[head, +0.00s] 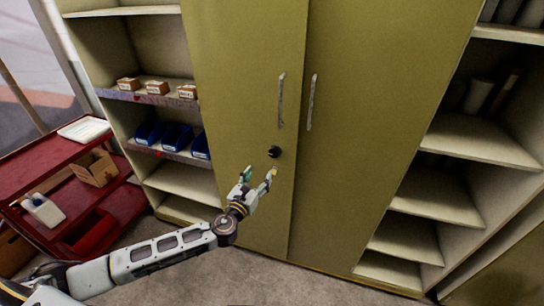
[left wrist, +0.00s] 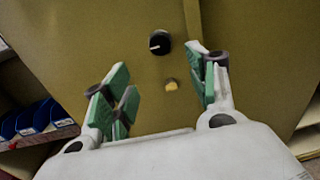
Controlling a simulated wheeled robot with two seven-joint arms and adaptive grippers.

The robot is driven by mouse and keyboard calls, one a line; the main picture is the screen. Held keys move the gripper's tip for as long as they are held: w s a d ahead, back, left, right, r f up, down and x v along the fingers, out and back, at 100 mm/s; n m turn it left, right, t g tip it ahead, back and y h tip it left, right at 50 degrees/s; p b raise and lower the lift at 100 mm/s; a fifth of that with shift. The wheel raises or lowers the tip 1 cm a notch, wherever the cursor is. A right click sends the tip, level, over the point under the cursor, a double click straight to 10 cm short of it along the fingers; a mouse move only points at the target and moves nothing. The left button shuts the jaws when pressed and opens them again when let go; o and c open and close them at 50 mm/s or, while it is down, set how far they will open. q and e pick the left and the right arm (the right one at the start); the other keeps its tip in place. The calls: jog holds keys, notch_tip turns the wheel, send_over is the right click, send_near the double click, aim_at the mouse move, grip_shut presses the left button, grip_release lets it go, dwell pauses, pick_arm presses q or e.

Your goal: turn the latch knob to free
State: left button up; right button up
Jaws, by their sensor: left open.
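The latch knob (head: 274,151) is a round black knob on the left door of an olive-green cabinet, below the door handles. In the left wrist view the knob (left wrist: 159,43) carries a white mark pointing left. My left gripper (head: 259,178) is open and empty just below the knob, apart from it. In the left wrist view its green-padded fingers (left wrist: 163,88) are spread wide, with the knob beyond and between them. My right gripper is not in view.
Two long handles, left (head: 281,100) and right (head: 311,102), stand out from the cabinet doors (head: 375,120). Open shelves with blue bins (head: 178,137) are at the left, and more shelves (head: 470,140) at the right. A red cart (head: 125,203) stands far left.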

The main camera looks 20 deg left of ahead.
aim_at(273, 155)
pick_arm(q)
jog(key=shift+w+d+p, duration=0.25)
jog(key=shift+w, duration=2)
jog(key=shift+w+d+p, duration=0.2)
jog(key=shift+w+p, duration=0.05)
jog(key=shift+w, duration=1.95)
jog(key=shift+w+d+p, duration=0.25)
jog(key=shift+w, duration=2)
jog(key=c, duration=1)
